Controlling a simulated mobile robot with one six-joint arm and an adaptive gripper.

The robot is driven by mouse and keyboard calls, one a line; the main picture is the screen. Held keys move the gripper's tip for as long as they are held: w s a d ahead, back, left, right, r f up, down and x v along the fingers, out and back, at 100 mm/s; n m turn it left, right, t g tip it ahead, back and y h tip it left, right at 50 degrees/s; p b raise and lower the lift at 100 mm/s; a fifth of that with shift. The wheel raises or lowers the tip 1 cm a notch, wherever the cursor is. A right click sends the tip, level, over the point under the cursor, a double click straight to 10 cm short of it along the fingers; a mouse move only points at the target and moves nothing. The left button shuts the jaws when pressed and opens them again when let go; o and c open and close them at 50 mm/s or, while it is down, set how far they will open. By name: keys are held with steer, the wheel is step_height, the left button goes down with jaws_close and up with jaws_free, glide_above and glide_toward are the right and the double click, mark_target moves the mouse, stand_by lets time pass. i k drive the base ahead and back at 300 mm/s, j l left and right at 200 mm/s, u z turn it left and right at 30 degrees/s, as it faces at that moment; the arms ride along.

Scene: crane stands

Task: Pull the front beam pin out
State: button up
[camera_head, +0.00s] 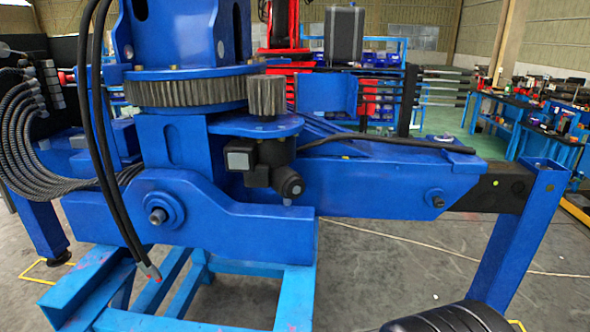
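The blue crane beam (375,188) runs to the right from the crane's body. A dark inner beam (470,197) comes out of its right end and meets a blue upright leg (520,235). A round pin-like head (437,201) sits in the beam's side near that end. A small yellow dot (495,183) shows on the dark beam. A larger bolt head (157,215) sits at the left in the blue housing. I cannot tell for sure which of these is the front beam pin.
A light-blue stand (190,326) carries the crane. Black hoses (95,130) hang in front at the left, and grey hoses (25,140) curve behind. Workbenches (520,125) stand at the back right. Grey floor (385,265) lies open below the beam.

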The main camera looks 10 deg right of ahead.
mark_target(438, 204)
steer(key=z, duration=1.25)
steer(key=u, duration=1.5)
steer(key=z, duration=1.5)
steer(key=i, duration=0.95)
